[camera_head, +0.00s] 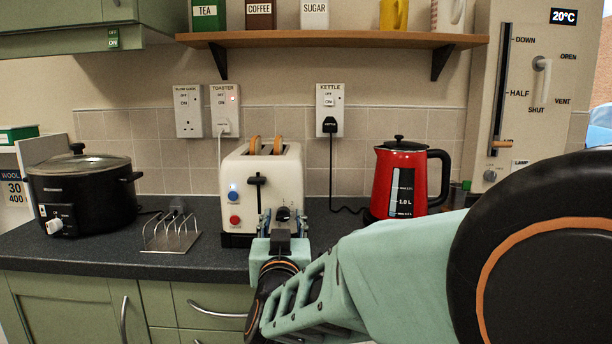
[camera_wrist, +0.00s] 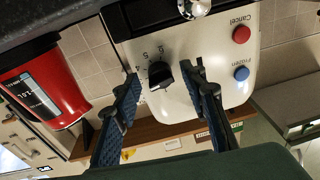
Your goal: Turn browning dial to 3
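The cream toaster (camera_head: 245,180) stands on the counter with two bread slices in its slots. Its black browning dial (camera_head: 283,213) is low on the right of the front; numbers ring it in the wrist view (camera_wrist: 160,73). I cannot read its setting surely. A black lever (camera_head: 257,181), a blue Frozen button (camera_wrist: 241,73) and a red Cancel button (camera_wrist: 241,34) are on the same face. My gripper (camera_head: 282,220) is open in front of the dial. In the wrist view its blue-padded fingers (camera_wrist: 160,75) lie on either side of the dial, with gaps showing.
A red kettle (camera_head: 400,180) stands right of the toaster, behind my arm. A wire toast rack (camera_head: 170,236) and a black slow cooker (camera_head: 80,190) stand to the left. A wooden shelf (camera_head: 340,39) with canisters runs above. Some counter between rack and toaster is bare.

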